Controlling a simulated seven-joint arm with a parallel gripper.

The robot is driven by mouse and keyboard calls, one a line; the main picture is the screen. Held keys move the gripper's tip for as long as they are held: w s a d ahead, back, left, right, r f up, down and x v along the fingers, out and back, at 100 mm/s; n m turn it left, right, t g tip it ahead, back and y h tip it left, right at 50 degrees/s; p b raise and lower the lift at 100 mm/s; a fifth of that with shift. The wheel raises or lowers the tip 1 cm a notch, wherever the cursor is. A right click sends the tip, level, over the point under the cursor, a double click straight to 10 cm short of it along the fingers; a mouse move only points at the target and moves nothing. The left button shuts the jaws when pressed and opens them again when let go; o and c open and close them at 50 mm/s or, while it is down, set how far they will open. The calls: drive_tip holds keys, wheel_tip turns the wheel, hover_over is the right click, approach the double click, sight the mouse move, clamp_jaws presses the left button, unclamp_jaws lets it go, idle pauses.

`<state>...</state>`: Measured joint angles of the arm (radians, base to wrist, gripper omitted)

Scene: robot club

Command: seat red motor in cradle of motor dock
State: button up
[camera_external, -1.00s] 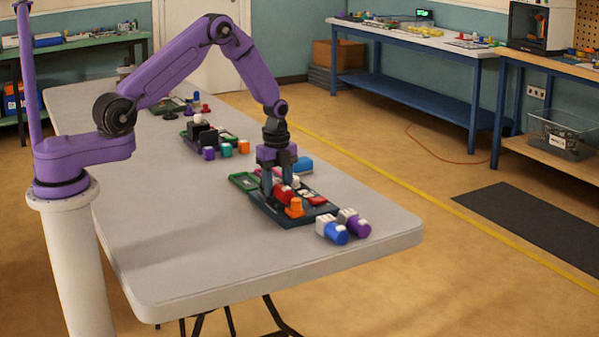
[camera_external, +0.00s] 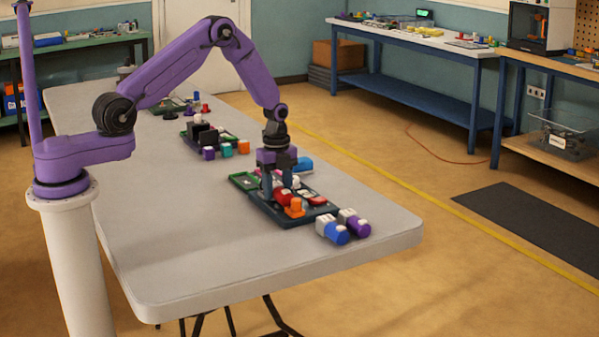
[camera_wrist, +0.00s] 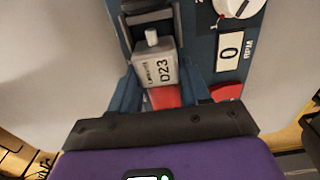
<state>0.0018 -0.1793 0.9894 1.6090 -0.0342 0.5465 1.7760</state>
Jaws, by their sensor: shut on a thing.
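The red motor (camera_external: 283,198) is between the fingers of my gripper (camera_external: 279,192), low over the motor dock (camera_external: 262,209). In the wrist view the motor (camera_wrist: 156,71) shows a pale grey end marked D23, a small white shaft and a red body partly hidden by my gripper (camera_wrist: 164,95). The blue fingers stand on both sides of it, shut on it. The dark grey cradle (camera_wrist: 148,20) of the dock shows just beyond the shaft. I cannot tell whether the motor touches the cradle floor.
The dock has a white dial (camera_wrist: 236,6) and a 0 RPM display (camera_wrist: 230,52). An orange part (camera_external: 295,208) is at its near side. Blue (camera_external: 334,231) and purple (camera_external: 356,225) motors lie to the right. The table's near left is clear.

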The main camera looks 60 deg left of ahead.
drive_tip(key=shift+f, duration=0.1)
drive_tip(key=o, duration=1.7)
drive_tip(key=shift+r, duration=4)
